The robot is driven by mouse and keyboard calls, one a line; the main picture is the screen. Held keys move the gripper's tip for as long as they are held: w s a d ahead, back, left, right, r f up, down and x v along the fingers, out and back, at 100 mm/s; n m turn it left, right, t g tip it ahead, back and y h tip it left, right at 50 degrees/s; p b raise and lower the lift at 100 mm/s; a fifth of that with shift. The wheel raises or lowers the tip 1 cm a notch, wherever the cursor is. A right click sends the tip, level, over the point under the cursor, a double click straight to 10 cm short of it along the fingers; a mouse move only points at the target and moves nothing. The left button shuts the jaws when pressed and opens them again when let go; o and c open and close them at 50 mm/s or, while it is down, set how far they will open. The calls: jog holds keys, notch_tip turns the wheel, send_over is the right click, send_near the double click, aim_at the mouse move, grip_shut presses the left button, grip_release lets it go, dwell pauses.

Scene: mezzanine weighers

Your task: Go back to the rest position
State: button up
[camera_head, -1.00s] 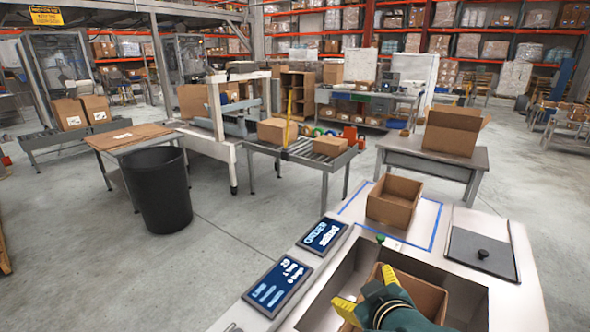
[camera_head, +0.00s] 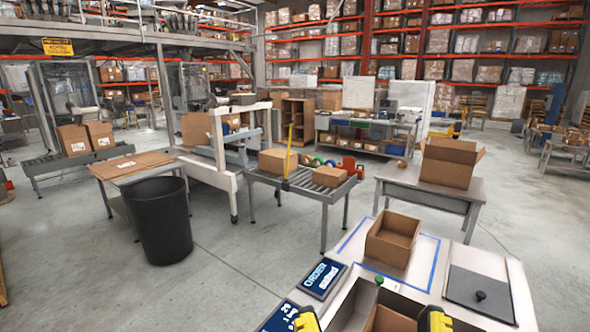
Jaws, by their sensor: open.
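My gripper (camera_head: 372,320) shows only at the bottom edge of the head view, as two yellow fingertips set wide apart. It is open, and nothing shows between the fingers except part of a cardboard box (camera_head: 388,321) in the sunken well of the counter behind them. The rest of my gripper and my arm are below the picture.
An open empty cardboard box (camera_head: 393,240) stands inside a blue taped outline on the metal counter (camera_head: 440,226). A grey lid with a black knob (camera_head: 480,296) lies to its right. Two display screens (camera_head: 322,278) sit at left. A black bin (camera_head: 160,222) stands on the floor.

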notch_tip(320, 180, up, 24)
jog(key=p, duration=2)
jog(key=shift+f, duration=0.25)
jog(key=shift+f, duration=0.1)
